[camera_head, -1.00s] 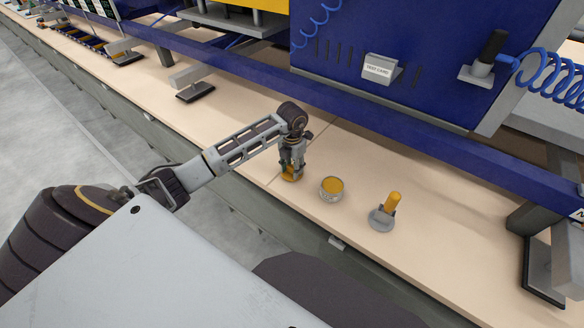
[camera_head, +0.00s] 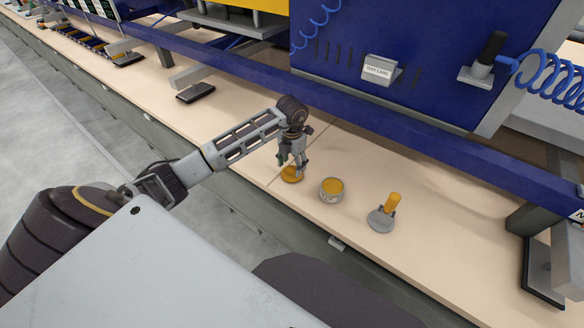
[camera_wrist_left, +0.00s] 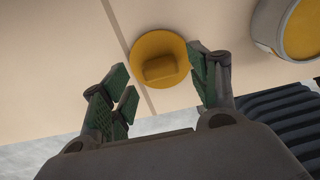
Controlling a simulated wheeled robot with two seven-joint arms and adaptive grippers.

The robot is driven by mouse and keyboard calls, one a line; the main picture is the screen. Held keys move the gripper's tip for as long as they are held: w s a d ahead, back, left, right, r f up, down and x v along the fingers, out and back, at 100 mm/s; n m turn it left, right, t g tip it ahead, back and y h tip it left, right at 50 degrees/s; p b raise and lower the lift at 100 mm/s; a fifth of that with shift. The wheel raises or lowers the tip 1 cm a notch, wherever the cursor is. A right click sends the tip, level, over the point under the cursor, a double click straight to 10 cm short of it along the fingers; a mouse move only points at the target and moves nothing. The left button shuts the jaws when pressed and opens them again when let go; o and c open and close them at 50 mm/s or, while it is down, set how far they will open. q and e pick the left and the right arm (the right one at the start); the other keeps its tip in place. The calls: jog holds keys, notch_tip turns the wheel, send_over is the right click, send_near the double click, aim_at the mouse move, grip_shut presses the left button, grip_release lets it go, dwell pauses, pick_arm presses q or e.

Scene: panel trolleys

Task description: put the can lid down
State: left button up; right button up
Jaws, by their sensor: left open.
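The can lid (camera_head: 291,175) is a round yellow disc with a raised block-shaped grip. It lies flat on the tan bench top, left of the can. It also shows in the left wrist view (camera_wrist_left: 158,58). My left gripper (camera_head: 292,164) is open just above the lid, and in the wrist view its fingers (camera_wrist_left: 163,80) are spread apart to either side, clear of the grip. The can (camera_head: 331,197) is a short grey tin with yellow contents, standing uncovered just right of the lid. My right gripper is not in view.
A grey round-based tool with an upright yellow handle (camera_head: 383,217) stands right of the can. The bench's front edge is close to the lid.

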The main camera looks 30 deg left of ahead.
aim_at(292, 168)
pick_arm(q)
notch_tip(292, 168, up, 10)
jog(key=shift+f, duration=0.15)
dwell(0.3)
dwell(0.5)
